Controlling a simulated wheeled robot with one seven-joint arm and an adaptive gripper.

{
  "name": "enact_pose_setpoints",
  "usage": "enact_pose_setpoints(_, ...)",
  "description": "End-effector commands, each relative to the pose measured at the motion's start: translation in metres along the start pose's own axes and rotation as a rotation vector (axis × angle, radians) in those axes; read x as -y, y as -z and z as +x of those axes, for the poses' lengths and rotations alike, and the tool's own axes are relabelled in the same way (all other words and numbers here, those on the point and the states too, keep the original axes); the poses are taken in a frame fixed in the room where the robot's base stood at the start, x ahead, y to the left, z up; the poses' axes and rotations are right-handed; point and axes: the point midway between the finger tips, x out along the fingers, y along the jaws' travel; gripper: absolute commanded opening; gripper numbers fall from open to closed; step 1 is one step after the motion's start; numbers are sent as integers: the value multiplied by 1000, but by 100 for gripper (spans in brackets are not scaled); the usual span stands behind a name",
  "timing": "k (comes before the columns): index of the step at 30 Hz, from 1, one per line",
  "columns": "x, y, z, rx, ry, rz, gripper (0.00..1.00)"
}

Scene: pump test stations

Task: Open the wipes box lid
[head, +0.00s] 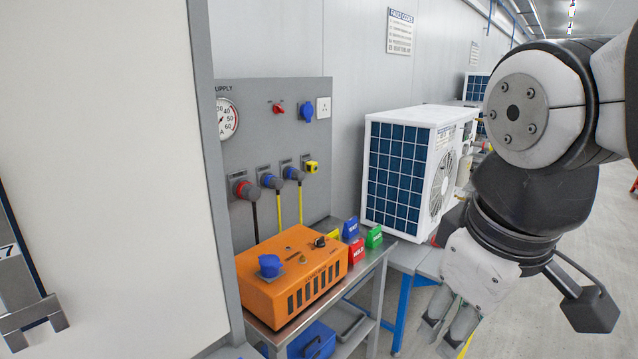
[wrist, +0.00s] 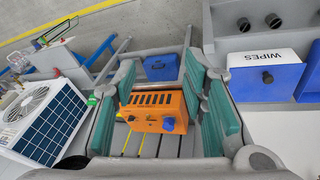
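The wipes box (wrist: 266,76) shows at the right of the wrist view, blue with a white top part marked WIPES and a small dark spot on it. I cannot tell from this angle whether its lid is fully shut. I do not see the box in the head view. My gripper (wrist: 160,82) is open and empty, with its teal finger pads spread apart. The wipes box lies to the right of the fingers, apart from them. In the head view my gripper (head: 446,330) hangs low at the right, pointing down.
An orange unit (head: 292,268) sits on a metal cart beside a supply panel (head: 262,120). It also shows beyond my fingers in the wrist view (wrist: 152,112). A white outdoor unit (head: 408,165) and small coloured blocks stand behind. A pale panel (head: 100,170) fills the left.

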Motion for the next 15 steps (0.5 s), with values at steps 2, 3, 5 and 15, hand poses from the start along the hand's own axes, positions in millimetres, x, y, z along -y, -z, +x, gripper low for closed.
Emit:
enact_pose_setpoints(2, -6, -25, 4, -46, -13, 207, 39)
enact_pose_setpoints(3, -7, -34, 6, -68, -14, 298, 39)
enact_pose_setpoints(5, -9, -45, 10, -95, -14, 414, 39)
enact_pose_setpoints(15, -2, -38, 14, -105, 29, 651, 39)
